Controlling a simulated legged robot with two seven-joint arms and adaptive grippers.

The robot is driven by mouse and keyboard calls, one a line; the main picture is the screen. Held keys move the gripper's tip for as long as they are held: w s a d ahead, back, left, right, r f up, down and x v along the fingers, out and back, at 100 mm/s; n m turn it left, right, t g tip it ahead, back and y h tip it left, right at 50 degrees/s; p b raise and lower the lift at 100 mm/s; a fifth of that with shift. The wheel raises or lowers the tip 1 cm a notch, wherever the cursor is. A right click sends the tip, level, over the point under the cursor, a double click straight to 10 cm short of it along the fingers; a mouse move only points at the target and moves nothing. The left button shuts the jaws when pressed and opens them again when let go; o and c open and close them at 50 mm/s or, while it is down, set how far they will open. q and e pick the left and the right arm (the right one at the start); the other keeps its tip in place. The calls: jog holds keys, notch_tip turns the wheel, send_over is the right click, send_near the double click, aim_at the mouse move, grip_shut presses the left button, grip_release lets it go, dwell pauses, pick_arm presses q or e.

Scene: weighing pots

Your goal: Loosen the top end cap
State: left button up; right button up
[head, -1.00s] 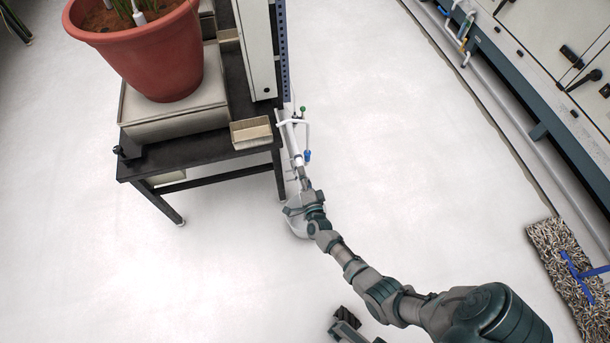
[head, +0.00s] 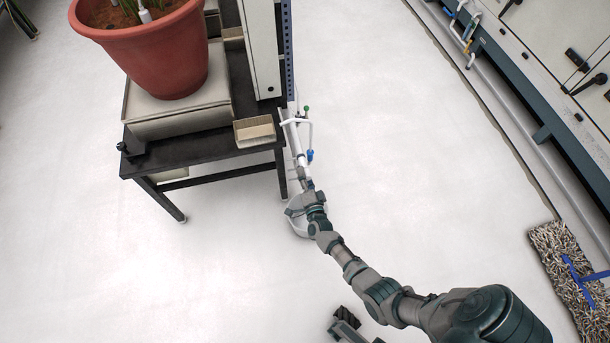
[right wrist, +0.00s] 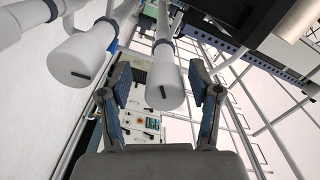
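My right gripper (head: 303,183) is at the lower end of white pipework (head: 294,140) beside the table leg; its fingers are too small to read in the head view. In the right wrist view the gripper (right wrist: 160,80) is open. A white end cap (right wrist: 165,90) with a dark slot shows between the two blue-padded fingers, with gaps on both sides. Whether it is level with the fingertips I cannot tell. A second, similar white cap (right wrist: 75,62) is left of the fingers. Which one is the top cap I cannot tell.
A black table (head: 190,155) holds a red pot (head: 150,52) on a pale platform and a small open box (head: 254,131). A white bucket (head: 298,226) is below my right gripper. A mop (head: 562,265) lies right. Clear floor (head: 420,150) separates the table from cabinets.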

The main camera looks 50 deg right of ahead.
jog(key=shift+r, duration=0.15)
jog(key=v, duration=1.2)
jog(key=shift+f, duration=0.2)
